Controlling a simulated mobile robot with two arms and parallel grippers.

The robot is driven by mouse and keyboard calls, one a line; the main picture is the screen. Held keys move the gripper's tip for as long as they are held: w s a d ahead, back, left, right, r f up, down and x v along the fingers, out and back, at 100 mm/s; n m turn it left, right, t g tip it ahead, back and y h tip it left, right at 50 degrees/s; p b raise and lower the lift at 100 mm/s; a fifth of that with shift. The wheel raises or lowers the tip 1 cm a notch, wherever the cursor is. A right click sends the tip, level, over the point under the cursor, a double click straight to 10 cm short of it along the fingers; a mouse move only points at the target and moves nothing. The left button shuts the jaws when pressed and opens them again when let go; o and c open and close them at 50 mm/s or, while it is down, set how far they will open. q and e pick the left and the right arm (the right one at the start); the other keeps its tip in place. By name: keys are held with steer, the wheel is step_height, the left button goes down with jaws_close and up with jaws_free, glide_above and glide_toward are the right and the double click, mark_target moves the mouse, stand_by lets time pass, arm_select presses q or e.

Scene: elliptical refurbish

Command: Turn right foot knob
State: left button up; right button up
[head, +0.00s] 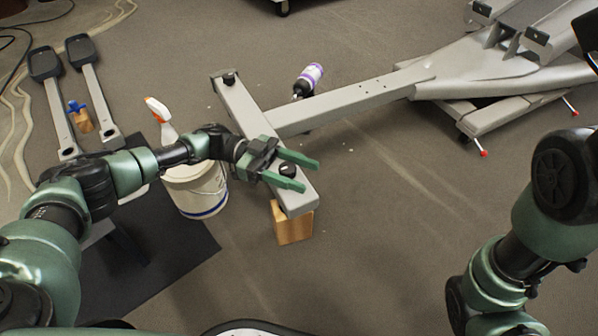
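The grey elliptical frame (350,103) lies across the floor and ends in a crossbar (243,107). A black foot knob (287,170) sits on the near end of the crossbar. Another black knob (229,78) sits on its far end. My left gripper (304,174) is open, with its green fingers on either side of the near knob, apart from each other. Whether the fingers touch the knob I cannot tell. My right arm comes in at the lower right; its gripper is not visible.
A wooden block (292,224) stands under the crossbar's near end. A white bucket (196,189) with a spray bottle (158,111) is left of it, close to my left arm. A purple-labelled bottle (308,79) stands behind the frame. Two pedal arms (93,88) lie at left.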

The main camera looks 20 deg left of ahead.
mark_target(280, 167)
arm_select(q)
steer(key=shift+a, duration=0.1)
steer(key=shift+w+a, duration=0.15)
steer(key=shift+a, duration=0.15)
steer(key=shift+w+a+p, duration=0.2)
steer(key=shift+a+p, duration=0.1)
steer(key=shift+a, duration=0.85)
steer(key=shift+w+a+p, duration=0.2)
steer(key=shift+a+p, duration=0.05)
steer(key=shift+a, duration=0.9)
steer(key=shift+w+a+p, duration=0.2)
steer(key=shift+a+p, duration=0.1)
steer(key=shift+a, duration=0.85)
steer(key=shift+s, duration=0.1)
